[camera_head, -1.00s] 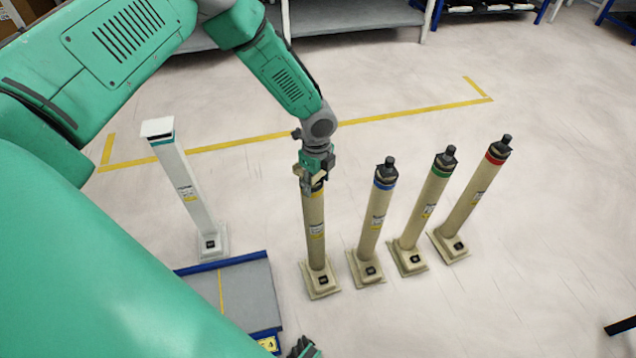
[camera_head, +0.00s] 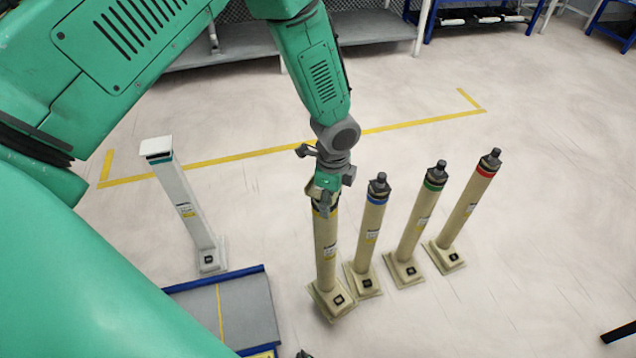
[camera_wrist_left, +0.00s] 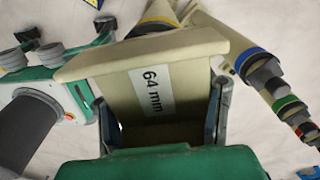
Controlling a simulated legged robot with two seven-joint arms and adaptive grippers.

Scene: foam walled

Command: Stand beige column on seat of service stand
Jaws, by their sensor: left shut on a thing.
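My left gripper (camera_head: 325,195) is shut on the top of a beige column (camera_head: 327,255) with a yellow band. In the left wrist view its fingers (camera_wrist_left: 165,125) flank a beige block marked "64 mm" (camera_wrist_left: 155,85) at the column's top. The column is nearly upright and looks slightly raised, its foot close to the blue-banded column; I cannot tell if they touch. The low stand with a grey top and blue edges (camera_head: 250,308), seemingly the service stand, is left of the column, partly hidden by my body. A dark tip at the bottom edge may be my right gripper (camera_head: 304,354).
Beige columns with blue (camera_head: 371,235), green (camera_head: 419,228) and red (camera_head: 470,212) bands stand to the right. A white column (camera_head: 187,210) stands behind the stand. A yellow floor line (camera_head: 240,155) and grey shelving (camera_head: 380,32) lie beyond. Floor between the held column and the stand is clear.

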